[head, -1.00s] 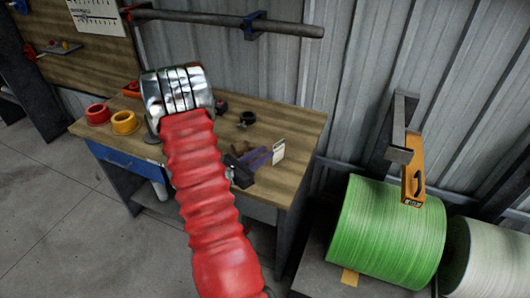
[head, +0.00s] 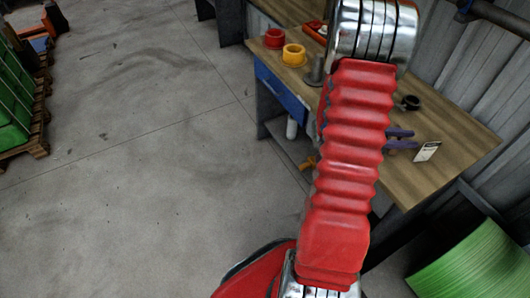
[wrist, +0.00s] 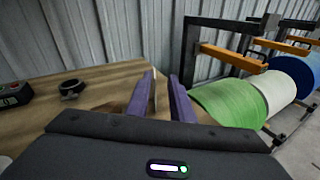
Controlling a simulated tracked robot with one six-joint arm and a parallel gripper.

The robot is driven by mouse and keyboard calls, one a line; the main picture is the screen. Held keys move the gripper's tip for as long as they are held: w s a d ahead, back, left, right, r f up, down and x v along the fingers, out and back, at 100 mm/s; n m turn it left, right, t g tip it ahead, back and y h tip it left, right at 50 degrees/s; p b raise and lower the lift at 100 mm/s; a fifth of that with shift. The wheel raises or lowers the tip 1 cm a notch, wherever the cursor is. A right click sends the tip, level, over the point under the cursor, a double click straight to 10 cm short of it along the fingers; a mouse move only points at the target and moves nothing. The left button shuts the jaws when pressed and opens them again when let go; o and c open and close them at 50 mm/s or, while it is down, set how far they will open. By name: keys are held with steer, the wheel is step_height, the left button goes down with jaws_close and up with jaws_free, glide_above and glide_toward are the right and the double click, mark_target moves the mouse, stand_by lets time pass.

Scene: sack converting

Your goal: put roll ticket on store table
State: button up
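The roll ticket (head: 427,151), a small white card with dark print, shows beyond my purple fingertips over the right part of the wooden bench (head: 465,135). In the wrist view the ticket (wrist: 154,92) is a thin edge-on card between my fingers, close to the left one. My gripper (head: 401,139) shows a gap between its two fingers, and in the wrist view my gripper (wrist: 162,88) also has clear space between the card and the right finger. I cannot tell whether the ticket touches the bench. My red arm hides part of the bench.
A red roll (head: 274,38) and a yellow roll (head: 294,54) stand at the bench's left end. A black ring (head: 410,103) lies near the ticket. A large green roll (head: 478,268) is at lower right. A corrugated wall stands behind the bench. The floor at left is open.

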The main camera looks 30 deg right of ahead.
steer(key=w+a+r+m+t+y, duration=0.3)
steer(key=w+a+r+t+y, duration=0.1)
steer(key=a, duration=1.3)
steer(key=w+a+r+m+t+y, duration=0.3)
steer(key=w+a+r+t+y, duration=0.1)
steer(key=a, duration=1.2)
steer(key=w+a+r+m+t+y, duration=0.3)
steer(key=a+r+t+y, duration=0.3)
steer(key=a, duration=1.1)
steer(key=shift+w+a+r+m, duration=0.35)
steer(key=shift+w+r+m, duration=0.05)
steer(key=shift+w+r, duration=0.05)
